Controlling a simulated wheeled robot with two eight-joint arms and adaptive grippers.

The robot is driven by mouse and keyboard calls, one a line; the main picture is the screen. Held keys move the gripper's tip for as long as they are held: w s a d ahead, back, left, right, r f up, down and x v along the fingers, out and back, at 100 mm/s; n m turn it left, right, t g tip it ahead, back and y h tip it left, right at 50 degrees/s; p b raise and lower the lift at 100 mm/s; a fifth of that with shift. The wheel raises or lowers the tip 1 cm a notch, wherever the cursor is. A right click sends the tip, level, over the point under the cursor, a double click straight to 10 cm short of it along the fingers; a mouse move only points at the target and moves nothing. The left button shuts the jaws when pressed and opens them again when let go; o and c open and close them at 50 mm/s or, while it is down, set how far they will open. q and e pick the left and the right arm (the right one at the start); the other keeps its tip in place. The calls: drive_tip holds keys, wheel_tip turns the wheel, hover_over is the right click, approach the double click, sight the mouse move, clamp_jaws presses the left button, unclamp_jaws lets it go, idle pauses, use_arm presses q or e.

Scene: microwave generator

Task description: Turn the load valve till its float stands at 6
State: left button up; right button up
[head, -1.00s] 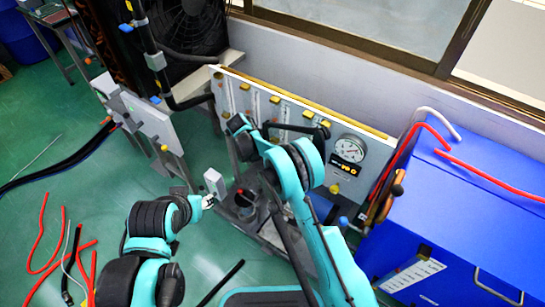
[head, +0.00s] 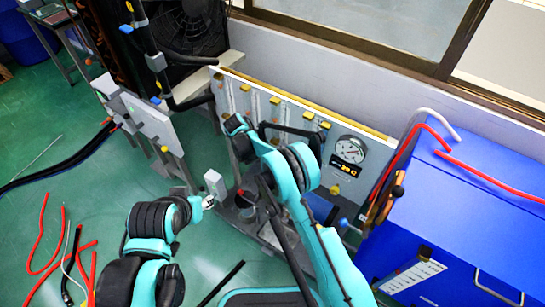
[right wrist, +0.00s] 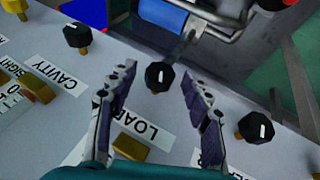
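In the right wrist view a black load valve knob (right wrist: 158,77) with a white mark on top stands on the pale panel, beside a partly covered label reading "LOA" (right wrist: 145,127). My right gripper (right wrist: 157,70) is open, one finger on each side of this knob, with visible gaps. In the head view the upright panel (head: 375,137) carries several flow tubes with yellow fittings; its lower part is hidden by my right arm. The load float and its scale cannot be made out. My left gripper (head: 208,202) is low, away from the panel; its fingers are too small to judge.
Other black knobs (right wrist: 77,36) (right wrist: 256,127) stand on both sides, one near the "CAVITY" label (right wrist: 58,72). A yellow block (right wrist: 130,148) lies close to the fingers. A round gauge (head: 351,149) is on the panel. A blue cabinet (head: 470,210) stands at right.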

drive_tip(key=v, duration=1.2)
idle(0.3)
drive_tip(key=s+d+r+n+t+y, duration=0.1)
drive_tip(key=s+d+r+n+y, duration=0.1)
drive_tip(key=s+d+r, duration=0.45)
drive_tip(key=s+d+r+n+t+y, duration=0.1)
drive_tip(key=s+d+r, duration=0.3)
drive_tip(key=d+r, duration=0.45)
drive_tip(key=s+d+n+t+y, duration=0.1)
drive_tip(key=s+d+t, duration=0.1)
drive_tip(key=s, duration=0.8)
drive_tip(key=s+d+n+t+y, duration=0.2)
drive_tip(key=s+d, duration=0.2)
drive_tip(key=s, duration=0.7)
drive_tip(key=shift+d, duration=0.25)
